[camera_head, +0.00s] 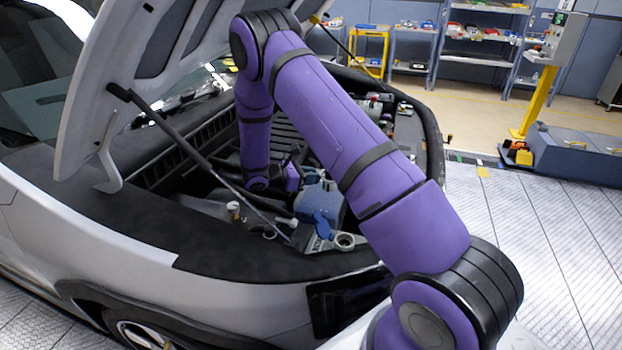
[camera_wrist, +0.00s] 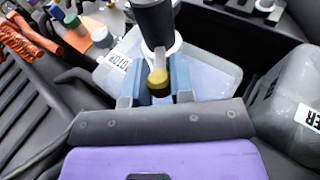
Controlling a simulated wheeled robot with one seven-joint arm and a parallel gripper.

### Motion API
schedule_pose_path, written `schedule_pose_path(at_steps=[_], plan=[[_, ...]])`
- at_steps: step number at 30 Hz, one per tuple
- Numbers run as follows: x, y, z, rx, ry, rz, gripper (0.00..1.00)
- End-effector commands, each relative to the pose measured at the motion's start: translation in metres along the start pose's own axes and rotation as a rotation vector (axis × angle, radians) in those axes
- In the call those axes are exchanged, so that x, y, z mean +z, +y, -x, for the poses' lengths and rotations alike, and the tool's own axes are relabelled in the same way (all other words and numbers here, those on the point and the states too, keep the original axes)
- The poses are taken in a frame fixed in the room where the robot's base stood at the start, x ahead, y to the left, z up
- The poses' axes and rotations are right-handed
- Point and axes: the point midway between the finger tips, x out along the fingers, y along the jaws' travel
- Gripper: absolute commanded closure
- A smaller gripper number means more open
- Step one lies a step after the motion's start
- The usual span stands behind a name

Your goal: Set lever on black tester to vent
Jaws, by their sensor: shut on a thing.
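The black tester (camera_wrist: 154,22) shows in the wrist view as a dark cylinder with a pale ring at its base, over a translucent tank. A gold-tipped lever (camera_wrist: 158,82) sticks out from its side towards me. My gripper (camera_wrist: 160,92) is shut on this lever, with the blue-grey fingers on either side of it. The lever's setting and any vent marking cannot be read. In the head view my gripper is down in the engine bay, and I cannot make out the tester or its lever there.
The translucent tank (camera_wrist: 214,76) lies under the tester. A grey tank (camera_wrist: 290,98) stands close on the right, orange cables (camera_wrist: 30,42) on the left. In the head view the raised hood (camera_head: 110,75) and its strut (camera_head: 180,140) stand left of my arm. An open filler neck (camera_head: 345,241) is at the front.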

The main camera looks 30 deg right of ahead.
Motion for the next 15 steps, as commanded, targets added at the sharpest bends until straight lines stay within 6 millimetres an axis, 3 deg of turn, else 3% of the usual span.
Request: schedule_pose_path(at_steps=[15], plan=[[0.02, 0.0, -0.004, 0.0, 0.441, -0.003, 1.0]])
